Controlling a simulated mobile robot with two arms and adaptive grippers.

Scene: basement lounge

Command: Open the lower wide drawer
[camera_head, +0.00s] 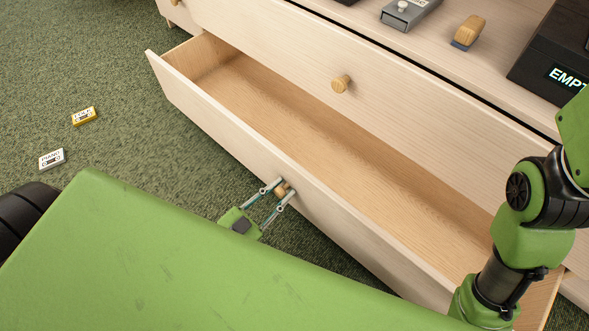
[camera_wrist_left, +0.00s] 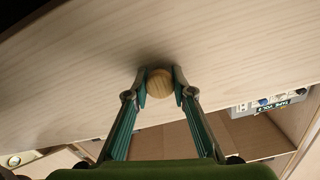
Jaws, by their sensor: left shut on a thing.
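The lower wide drawer (camera_head: 226,118) is pulled well out of the pale wood cabinet, and its bare inside shows empty in the head view. Its round wooden knob (camera_wrist_left: 160,82) is between the fingers of my left gripper (camera_head: 279,192). My left gripper is shut on this knob at the drawer front; its fingers also show in the left wrist view (camera_wrist_left: 159,86). My right arm stands at the right of the head view, over the drawer's right end; its gripper is out of sight.
The upper drawer with a wooden knob (camera_head: 341,83) is closed above. A grey device (camera_head: 408,12), a wooden-handled brush (camera_head: 468,32) and a black box (camera_head: 556,52) marked "EMPT" stand on top. A yellow cassette (camera_head: 84,116) and a white cassette (camera_head: 51,159) lie on green carpet.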

